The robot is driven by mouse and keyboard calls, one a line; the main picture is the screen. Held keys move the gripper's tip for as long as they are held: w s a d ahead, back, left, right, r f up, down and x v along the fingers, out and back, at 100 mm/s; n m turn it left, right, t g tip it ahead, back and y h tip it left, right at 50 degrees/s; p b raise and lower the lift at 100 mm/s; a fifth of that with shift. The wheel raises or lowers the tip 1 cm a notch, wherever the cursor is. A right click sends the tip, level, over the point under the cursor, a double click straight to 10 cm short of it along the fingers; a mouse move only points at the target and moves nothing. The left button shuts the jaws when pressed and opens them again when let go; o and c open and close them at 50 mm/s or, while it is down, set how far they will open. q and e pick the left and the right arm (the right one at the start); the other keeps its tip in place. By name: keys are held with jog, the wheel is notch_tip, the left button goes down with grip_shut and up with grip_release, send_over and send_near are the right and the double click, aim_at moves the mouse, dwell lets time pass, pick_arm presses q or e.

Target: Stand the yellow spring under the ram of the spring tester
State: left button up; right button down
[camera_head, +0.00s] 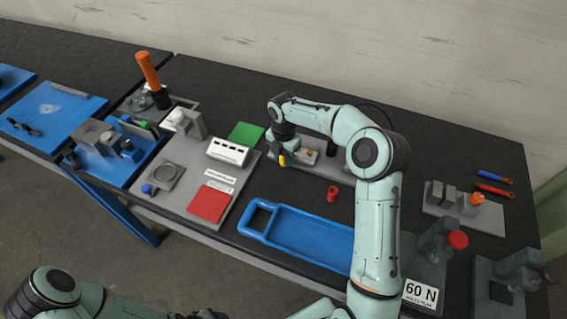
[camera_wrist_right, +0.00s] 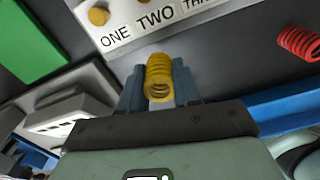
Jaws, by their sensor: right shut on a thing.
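The yellow spring (camera_wrist_right: 158,77) is between the two blue fingers of my right gripper (camera_wrist_right: 159,88), which is shut on it. In the head view the spring (camera_head: 283,160) shows as a small yellow spot under the right gripper (camera_head: 284,156), at the left end of a light grey labelled plate.
A red spring (camera_head: 333,194) lies right of the gripper. The labelled plate (camera_wrist_right: 150,30) reads ONE, TWO. A white box (camera_head: 228,151), green pad (camera_head: 246,134) and red pad (camera_head: 209,203) are to the left. A blue tray (camera_head: 262,240) lies in front. A "60 N" sign (camera_head: 420,294) is right.

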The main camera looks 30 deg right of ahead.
aim_at(283, 163)
jog(key=shift+f, duration=1.8)
jog(key=shift+f, duration=0.15)
jog(key=c, duration=0.8)
grip_release()
